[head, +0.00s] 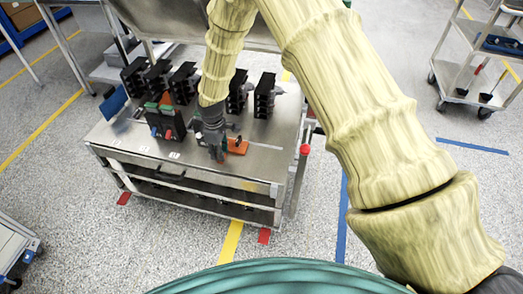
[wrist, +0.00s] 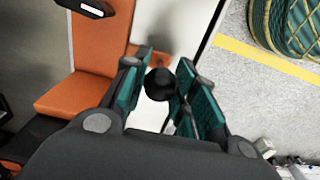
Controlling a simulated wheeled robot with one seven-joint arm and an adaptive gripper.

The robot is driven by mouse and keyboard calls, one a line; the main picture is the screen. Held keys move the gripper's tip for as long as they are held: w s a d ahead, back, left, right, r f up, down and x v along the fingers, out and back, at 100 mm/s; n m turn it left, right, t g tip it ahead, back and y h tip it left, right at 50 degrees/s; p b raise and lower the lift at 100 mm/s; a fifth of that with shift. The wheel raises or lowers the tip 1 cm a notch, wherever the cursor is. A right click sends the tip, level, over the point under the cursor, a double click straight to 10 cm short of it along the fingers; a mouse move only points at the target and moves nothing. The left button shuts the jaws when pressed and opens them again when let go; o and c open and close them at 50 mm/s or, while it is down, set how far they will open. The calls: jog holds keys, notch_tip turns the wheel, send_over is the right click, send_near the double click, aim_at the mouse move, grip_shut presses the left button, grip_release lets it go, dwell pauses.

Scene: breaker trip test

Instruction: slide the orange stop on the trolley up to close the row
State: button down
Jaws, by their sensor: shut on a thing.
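The orange stop (head: 238,146) is on the trolley's steel top (head: 262,133), near its front right part. In the wrist view the orange stop (wrist: 70,100) is a bent plate at the left. My gripper (head: 217,150) is down at the left side of the stop. In the wrist view its teal-padded fingers (wrist: 164,88) are shut on a black ball knob (wrist: 160,84). How the knob joins the stop is hidden. A black unit with green and red parts (head: 165,121) stands left of my gripper, apart from it.
Several black breaker-like units (head: 265,95) stand along the back of the trolley top. A red knob (head: 304,149) is at the trolley's right side. Another trolley (head: 478,60) stands at the far right. The front strip of the steel top looks clear.

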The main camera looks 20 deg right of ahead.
jog(key=shift+w+a+r, duration=0.1)
jog(key=shift+w+a, duration=1.1)
jog(key=shift+a, duration=0.25)
jog(key=shift+w+a+r, duration=0.1)
jog(key=shift+w+a, duration=1.05)
jog(key=shift+a, duration=0.3)
jog(key=c, duration=1.2)
grip_release()
jog(key=shift+o, duration=0.7)
jog(key=shift+s+a+f, duration=0.1)
jog(key=shift+s+f, duration=0.05)
notch_tip(320, 180, up, 12)
jog(key=shift+a, duration=0.1)
